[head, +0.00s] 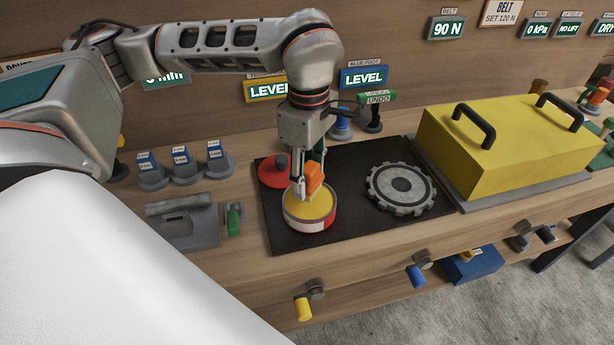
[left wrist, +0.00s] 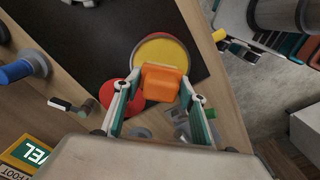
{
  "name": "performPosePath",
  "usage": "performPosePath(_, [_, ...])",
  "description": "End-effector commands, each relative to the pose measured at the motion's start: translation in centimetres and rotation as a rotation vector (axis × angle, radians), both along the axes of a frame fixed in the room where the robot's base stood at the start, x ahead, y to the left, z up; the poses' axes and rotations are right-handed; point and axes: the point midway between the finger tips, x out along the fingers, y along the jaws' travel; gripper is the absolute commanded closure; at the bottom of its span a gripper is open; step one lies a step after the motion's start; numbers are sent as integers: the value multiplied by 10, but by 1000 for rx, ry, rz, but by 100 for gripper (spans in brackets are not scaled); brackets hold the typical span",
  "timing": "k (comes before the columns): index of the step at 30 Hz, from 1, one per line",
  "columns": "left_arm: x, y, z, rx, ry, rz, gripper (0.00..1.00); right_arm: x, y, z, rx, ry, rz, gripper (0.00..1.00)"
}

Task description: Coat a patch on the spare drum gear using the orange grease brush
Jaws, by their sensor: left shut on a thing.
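My left gripper (head: 307,176) points down over the black mat and is shut on the orange grease brush (head: 316,173). The brush's orange block also shows between the fingers in the left wrist view (left wrist: 164,83). Directly below it is a round red-and-white tin (head: 309,224) with a yellow top surface (head: 308,208). The brush's lower end is hidden, so I cannot tell whether it touches the yellow. The spare drum gear (head: 401,188), grey and toothed, lies flat on the mat to the right, apart from the gripper. My right gripper is in neither view.
A red disc with a knob (head: 270,172) lies behind the tin. A yellow cover with two black handles (head: 500,150) stands right of the mat (head: 345,225). A grey metal fixture (head: 183,225) and green lever (head: 234,218) stand left. Coloured knobs stick out along the bench front.

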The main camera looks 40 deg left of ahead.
Motion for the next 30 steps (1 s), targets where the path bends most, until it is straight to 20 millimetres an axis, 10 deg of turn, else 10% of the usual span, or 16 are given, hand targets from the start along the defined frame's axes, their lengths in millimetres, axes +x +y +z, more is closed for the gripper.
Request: performPosePath(30, [0,0,42,-1,0,0,76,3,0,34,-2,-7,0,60])
